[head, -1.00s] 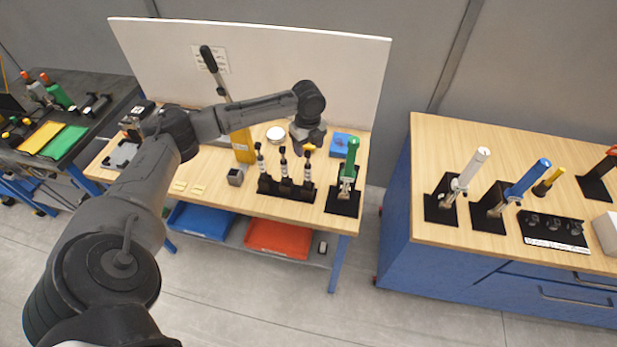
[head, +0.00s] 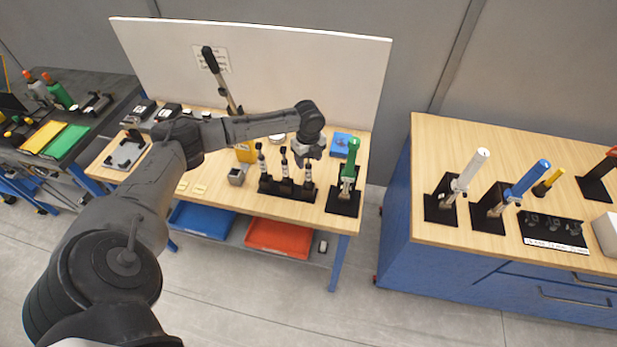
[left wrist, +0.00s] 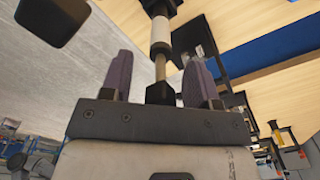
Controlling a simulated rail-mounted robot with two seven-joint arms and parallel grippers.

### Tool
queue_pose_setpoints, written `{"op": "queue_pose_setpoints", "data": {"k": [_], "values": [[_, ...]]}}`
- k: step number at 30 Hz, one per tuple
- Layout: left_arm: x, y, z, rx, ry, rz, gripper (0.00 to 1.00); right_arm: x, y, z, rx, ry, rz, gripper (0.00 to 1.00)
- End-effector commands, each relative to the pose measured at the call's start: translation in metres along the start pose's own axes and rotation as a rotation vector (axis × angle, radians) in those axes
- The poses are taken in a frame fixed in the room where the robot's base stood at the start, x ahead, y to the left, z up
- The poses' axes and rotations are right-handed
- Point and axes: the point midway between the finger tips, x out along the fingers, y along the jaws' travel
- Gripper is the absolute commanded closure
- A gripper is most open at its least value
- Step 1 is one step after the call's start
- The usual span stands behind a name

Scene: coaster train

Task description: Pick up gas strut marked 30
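Three small gas struts stand upright in a black rack (head: 287,189) on the wooden bench: a left one (head: 261,160), a middle one (head: 284,163) and a right one (head: 308,174). Their markings are too small to read. My left gripper (head: 309,156) is at the top of the right strut and hides its upper end. In the left wrist view, the gripper's two fingers (left wrist: 157,82) are apart, with a strut's white collar (left wrist: 161,35) and thin rod in line between them. I cannot tell whether they touch it. My right gripper is in neither view.
A green-handled tool on a black stand (head: 344,199) is close to the right of the rack. A blue box (head: 340,141) lies behind it, and a small grey block (head: 236,176) is to the left. A white panel (head: 290,75) rises behind the bench.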

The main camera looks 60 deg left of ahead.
Motion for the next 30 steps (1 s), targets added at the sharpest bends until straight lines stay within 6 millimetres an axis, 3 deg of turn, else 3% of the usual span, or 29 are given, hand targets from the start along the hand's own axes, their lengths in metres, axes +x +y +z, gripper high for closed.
{"op": "queue_pose_setpoints", "data": {"k": [2,17,30], "values": [[-0.0003,-0.0001,0.0001,0.0,0.0,0.0,0.53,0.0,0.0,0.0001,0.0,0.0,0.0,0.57],[-0.0006,-0.0001,0.0002,0.0,0.0,0.0,1.0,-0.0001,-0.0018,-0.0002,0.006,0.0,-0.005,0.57],[-0.0026,-0.0005,0.0004,-0.001,0.0,-0.002,1.0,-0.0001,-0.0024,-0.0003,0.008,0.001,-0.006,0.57]]}}
